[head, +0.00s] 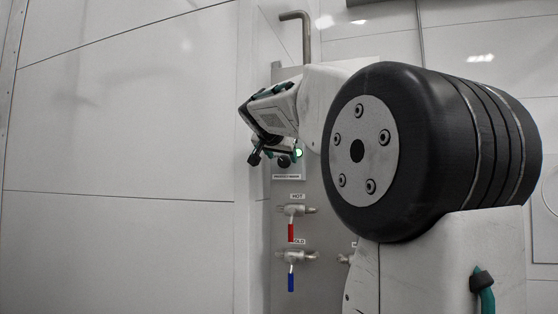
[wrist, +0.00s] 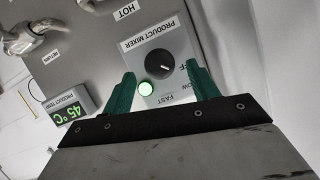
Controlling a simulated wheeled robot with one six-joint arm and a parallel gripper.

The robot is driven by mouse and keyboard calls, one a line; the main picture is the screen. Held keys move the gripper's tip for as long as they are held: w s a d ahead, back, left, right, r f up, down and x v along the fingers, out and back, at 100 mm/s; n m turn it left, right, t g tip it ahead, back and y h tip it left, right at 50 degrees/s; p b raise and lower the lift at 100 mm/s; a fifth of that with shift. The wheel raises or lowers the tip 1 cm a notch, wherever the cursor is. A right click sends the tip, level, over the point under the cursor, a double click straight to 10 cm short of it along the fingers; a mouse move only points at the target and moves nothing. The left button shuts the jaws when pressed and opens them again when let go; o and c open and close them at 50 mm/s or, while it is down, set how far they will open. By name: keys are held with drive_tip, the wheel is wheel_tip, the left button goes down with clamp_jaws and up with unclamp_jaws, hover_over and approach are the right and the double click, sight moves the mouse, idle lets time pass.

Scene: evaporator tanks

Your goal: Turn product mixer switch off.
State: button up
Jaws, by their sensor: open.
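The product mixer switch is a round black knob (wrist: 158,65) on a light grey plate (wrist: 133,55), labelled upside down in the wrist view. In the head view my gripper (head: 270,157) is at the knob (head: 284,162), above the plate's label.
Below the switch in the head view are a red-handled hot valve (head: 291,232) and a blue-handled cold valve (head: 291,282). A bent pipe (head: 305,35) rises above. A product temperature display (wrist: 70,108) reads 45 °C. Hose fittings (wrist: 35,38) show at the wrist view's upper left.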

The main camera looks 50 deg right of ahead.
sight(285, 162)
drive_tip(key=shift+x, duration=1.4)
drive_tip(key=c, duration=1)
drive_tip(key=n+g, duration=0.1)
drive_tip(key=n, duration=0.1)
drive_tip(key=shift+w+n+g+h, duration=0.2)
drive_tip(key=shift+n+g+h, duration=0.1)
drive_tip(key=shift+n+g, duration=0.1)
drive_tip(key=n+g+h, duration=0.1)
drive_tip(key=n+g, duration=0.1)
drive_tip(key=n, duration=0.1)
drive_tip(key=shift+a+f, duration=0.1)
